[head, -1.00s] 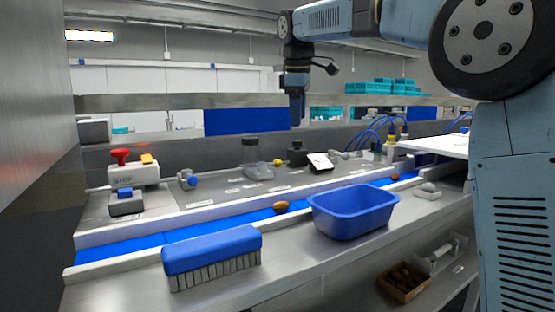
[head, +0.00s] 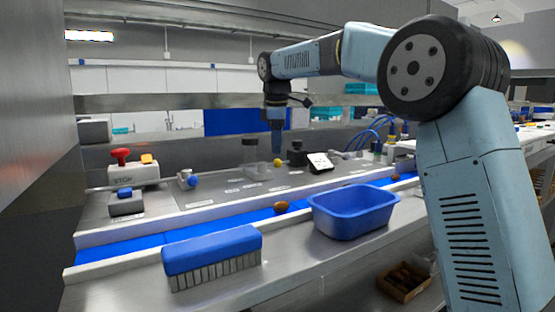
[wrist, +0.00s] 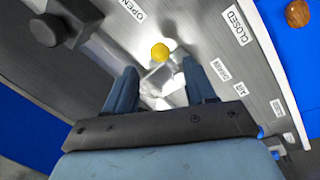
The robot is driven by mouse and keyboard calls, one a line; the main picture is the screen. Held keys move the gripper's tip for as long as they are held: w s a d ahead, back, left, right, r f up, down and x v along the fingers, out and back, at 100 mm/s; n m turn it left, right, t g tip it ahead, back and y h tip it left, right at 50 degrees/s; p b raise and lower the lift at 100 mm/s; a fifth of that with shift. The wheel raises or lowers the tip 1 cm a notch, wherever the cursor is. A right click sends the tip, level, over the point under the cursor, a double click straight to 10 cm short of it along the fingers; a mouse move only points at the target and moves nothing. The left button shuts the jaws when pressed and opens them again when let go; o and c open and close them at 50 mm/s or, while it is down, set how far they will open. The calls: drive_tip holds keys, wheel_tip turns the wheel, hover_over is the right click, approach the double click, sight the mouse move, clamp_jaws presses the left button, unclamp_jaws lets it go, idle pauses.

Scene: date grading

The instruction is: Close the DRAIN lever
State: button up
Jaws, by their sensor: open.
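The lever by the DRAIN label (wrist: 221,69) has a round yellow knob (wrist: 161,52) above shiny metal parts. The knob also shows in the head view (head: 278,162), just below my gripper. In the wrist view the knob lies between the OPEN label (wrist: 131,8) and the CLOSED label (wrist: 237,25). My gripper (wrist: 160,78) is open, with its two fingers on either side of the lever's metal parts in that view. I cannot tell whether the fingers touch them. In the head view my gripper (head: 276,151) points down over the panel.
A black knobbed part (wrist: 65,25) stands close on the left in the wrist view. The blue conveyor belt (head: 245,219) carries a brown date (head: 281,206). A blue tub (head: 350,213), a blue brush (head: 212,252) and a red stop button (head: 120,154) stand nearby.

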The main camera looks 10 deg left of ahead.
drive_tip(key=shift+w+f, duration=0.15)
drive_tip(key=shift+f, duration=0.8)
drive_tip(key=shift+w+f, duration=0.2)
drive_tip(key=shift+f, duration=0.7)
drive_tip(key=shift+w+f, duration=0.15)
drive_tip(key=shift+f, duration=0.8)
drive_tip(key=shift+c, duration=0.5)
drive_tip(key=c, duration=0.9)
